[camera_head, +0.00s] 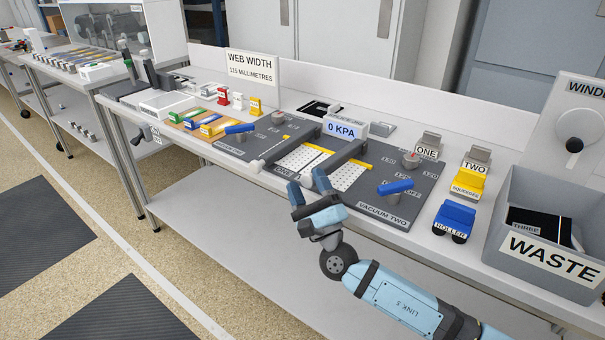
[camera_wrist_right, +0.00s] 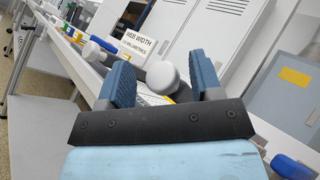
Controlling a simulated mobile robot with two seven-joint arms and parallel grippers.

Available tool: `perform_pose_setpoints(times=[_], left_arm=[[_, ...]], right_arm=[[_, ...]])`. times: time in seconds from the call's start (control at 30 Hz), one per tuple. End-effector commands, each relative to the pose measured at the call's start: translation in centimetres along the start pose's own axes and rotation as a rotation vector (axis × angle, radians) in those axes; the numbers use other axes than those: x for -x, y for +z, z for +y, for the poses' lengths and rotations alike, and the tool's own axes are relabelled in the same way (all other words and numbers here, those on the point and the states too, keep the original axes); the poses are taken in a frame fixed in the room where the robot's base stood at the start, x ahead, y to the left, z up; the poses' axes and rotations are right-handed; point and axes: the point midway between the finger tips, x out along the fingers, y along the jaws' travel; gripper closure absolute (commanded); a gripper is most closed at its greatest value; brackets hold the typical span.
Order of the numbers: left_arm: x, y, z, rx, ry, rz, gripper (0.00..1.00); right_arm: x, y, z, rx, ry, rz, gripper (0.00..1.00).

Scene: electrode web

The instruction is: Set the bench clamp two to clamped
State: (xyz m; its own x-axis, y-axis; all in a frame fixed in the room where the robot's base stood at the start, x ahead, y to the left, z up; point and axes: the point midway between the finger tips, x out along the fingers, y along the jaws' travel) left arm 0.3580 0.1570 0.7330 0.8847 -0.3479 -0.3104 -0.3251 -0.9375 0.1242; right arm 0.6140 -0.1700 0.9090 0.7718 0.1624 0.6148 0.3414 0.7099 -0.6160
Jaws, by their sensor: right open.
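Two dark grey bars cross the bench beside the white perforated web. I take the right-hand bar (camera_head: 346,155) as bench clamp two; its own label is not readable. The left-hand bar (camera_head: 288,147) lies parallel to it. I cannot tell whether the right bar is pressed down or slightly raised. My right gripper (camera_head: 307,187) is open at the bench's front edge, by the near end of the right bar. In the right wrist view, a pale round knob (camera_wrist_right: 164,77) shows between the open fingers of the gripper (camera_wrist_right: 163,82); contact cannot be judged. My left gripper is out of view.
Blue handles stand on the dark plates, the nearer (camera_head: 396,187) by the VACUUM TWO label. A 0 KPA display (camera_head: 345,129) stands behind. A blue roller (camera_head: 454,218), a yellow squeegee (camera_head: 469,183) and a grey WASTE bin (camera_head: 535,241) are to the right. Free floor lies at left.

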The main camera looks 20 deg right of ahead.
Motion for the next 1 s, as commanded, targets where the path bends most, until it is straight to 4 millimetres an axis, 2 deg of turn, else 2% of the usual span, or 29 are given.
perform_pose_setpoints(times=[0.1,0.3,0.5,0.87,0.9,1.0], left_arm=[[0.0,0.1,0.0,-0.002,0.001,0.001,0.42],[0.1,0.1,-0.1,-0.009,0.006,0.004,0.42],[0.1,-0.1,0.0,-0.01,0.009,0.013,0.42],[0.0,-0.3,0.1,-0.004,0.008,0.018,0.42],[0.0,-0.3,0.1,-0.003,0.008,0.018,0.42],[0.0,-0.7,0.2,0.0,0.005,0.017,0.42]], right_arm=[[3.1,-0.1,0.1,0.001,0.004,0.002,0.41],[7.4,0.0,0.1,0.0,0.004,0.001,0.41],[10.2,0.1,0.1,-0.001,0.002,0.0,0.41],[10.9,0.1,0.1,-0.001,0.001,-0.002,0.41],[10.9,0.1,0.1,-0.001,0.001,-0.001,0.43],[10.8,0.2,-0.1,-0.011,0.002,0.004,0.66]])
